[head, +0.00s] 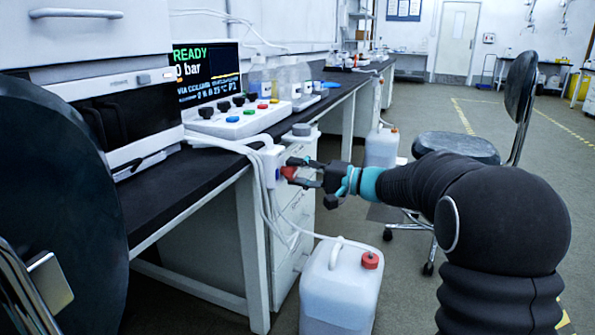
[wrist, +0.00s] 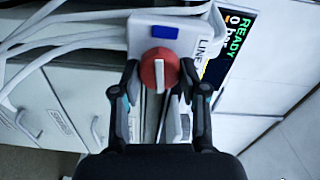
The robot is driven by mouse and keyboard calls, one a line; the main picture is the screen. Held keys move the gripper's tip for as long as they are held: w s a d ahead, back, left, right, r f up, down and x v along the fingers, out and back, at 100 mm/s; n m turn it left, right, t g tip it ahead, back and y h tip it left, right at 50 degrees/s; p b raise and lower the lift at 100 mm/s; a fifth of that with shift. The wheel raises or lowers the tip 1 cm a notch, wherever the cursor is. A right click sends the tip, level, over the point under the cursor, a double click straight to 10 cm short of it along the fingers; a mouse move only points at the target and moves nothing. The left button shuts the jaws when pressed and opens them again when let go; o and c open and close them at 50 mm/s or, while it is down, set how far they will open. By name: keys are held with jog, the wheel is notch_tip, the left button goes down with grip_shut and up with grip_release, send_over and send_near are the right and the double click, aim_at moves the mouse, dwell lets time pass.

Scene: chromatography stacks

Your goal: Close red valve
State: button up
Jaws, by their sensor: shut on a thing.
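The red valve (wrist: 159,70) is a round red knob with a white bar across it, on a white box (wrist: 143,26) with a blue patch and the letters "LINE". In the wrist view the white bar runs nearly up and down in the picture. My gripper (wrist: 159,78) has one finger on each side of the knob and is shut on it. In the head view my gripper (head: 291,172) reaches from the right to the red valve (head: 288,173) at the bench's front edge. The fingers partly hide the knob there.
A white can (head: 338,285) with a red cap stands on the floor below the valve. White tubes (head: 268,215) hang beside the bench leg. A screen (head: 206,72) reads "READY" above a panel of coloured knobs (head: 238,121). A chair (head: 455,147) stands behind my arm.

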jog(key=shift+m, duration=0.8)
jog(key=o, duration=1.1)
jog(key=v, duration=1.2)
